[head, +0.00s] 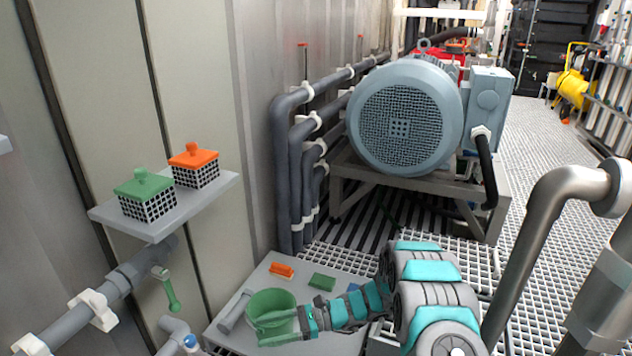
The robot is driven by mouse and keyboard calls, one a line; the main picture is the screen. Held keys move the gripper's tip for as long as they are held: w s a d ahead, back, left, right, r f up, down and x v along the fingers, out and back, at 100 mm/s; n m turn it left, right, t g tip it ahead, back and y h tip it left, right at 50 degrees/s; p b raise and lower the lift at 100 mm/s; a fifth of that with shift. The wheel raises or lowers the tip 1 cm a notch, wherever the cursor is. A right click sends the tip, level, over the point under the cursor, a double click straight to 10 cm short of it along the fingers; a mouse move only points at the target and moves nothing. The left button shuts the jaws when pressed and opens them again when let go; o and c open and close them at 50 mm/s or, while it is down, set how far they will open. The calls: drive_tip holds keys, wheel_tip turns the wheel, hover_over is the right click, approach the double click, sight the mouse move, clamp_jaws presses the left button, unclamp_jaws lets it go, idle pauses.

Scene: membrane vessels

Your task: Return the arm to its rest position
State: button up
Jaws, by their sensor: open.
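My arm rises from the bottom right, bends, and reaches left and down over a low grey platform (268,262). The gripper is open. The picture is too small to tell whether its fingers touch the bucket. The arm covers part of the platform's right side.
An orange brush (282,270), a green block (322,282) and a grey cylinder (235,311) lie on the platform. A wall shelf (215,196) holds green-lidded (146,196) and orange-lidded (195,167) baskets. A large motor (405,117) stands behind; steel pipes (540,240) rise at right.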

drive_tip(key=s+d+r+n+g+h+p, duration=0.1)
drive_tip(key=s+d+r+n+h, duration=0.15)
drive_tip(key=s+r, duration=0.3)
drive_tip(key=s+d+r+n+g+h, duration=0.1)
drive_tip(key=s+r+n+h, duration=0.1)
drive_tip(key=s+r+n, duration=0.3)
drive_tip(key=s+d+r+n+t+h+p, duration=0.1)
drive_tip(key=s+d+r+n+t+h, duration=0.1)
drive_tip(key=s+d+r+h, duration=0.4)
drive_tip(key=s+d+r+n+t+h+p, duration=0.1)
drive_tip(key=s+d+r+n+h, duration=0.4)
drive_tip(key=s+d, duration=1.1)
wheel_tip(320, 180, up, 2)
drive_tip(key=shift+s+d+r+t+h+p, duration=0.1)
drive_tip(key=shift+s+d+t+h+p, duration=0.15)
drive_tip(key=shift+s+t+h, duration=0.25)
drive_tip(key=shift+s+d+r, duration=0.1)
drive_tip(key=shift+s+d, duration=0.2)
drive_tip(key=shift+d, duration=0.15)
drive_tip(key=shift+c, duration=0.2)
